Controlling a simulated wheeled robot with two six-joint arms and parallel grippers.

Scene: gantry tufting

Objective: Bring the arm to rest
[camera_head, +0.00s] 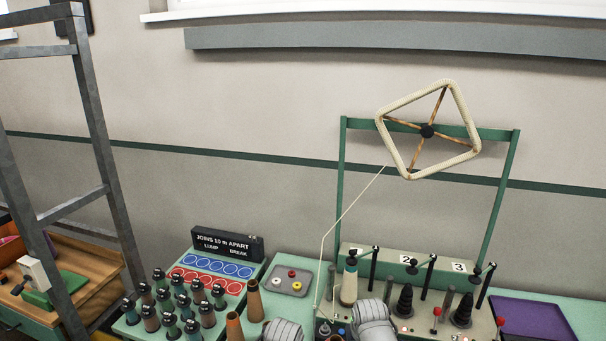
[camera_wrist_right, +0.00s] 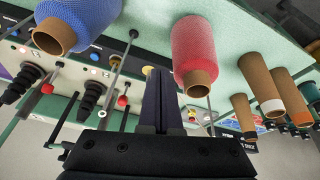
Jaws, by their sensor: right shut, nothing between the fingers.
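My right gripper (camera_wrist_right: 158,75) shows in the right wrist view, with its two dark fingers together and nothing between them. A red yarn cone (camera_wrist_right: 192,45) is just to the right of its fingertips in that picture, and I cannot tell the gap. A blue yarn cone (camera_wrist_right: 88,18) is at the upper left. I cannot make out either gripper in the head view. Grey ribbed shapes at its bottom edge may be my arms.
A green frame (camera_head: 342,190) carries a cream-wrapped reel (camera_head: 462,103), with a thread running down from it. The numbered machine (camera_head: 380,262) has dark posts. Several small cones stand at the lower left. A purple tray (camera_head: 530,318) is at the right. Bare brown cones (camera_wrist_right: 255,75) stand at the right in the wrist view.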

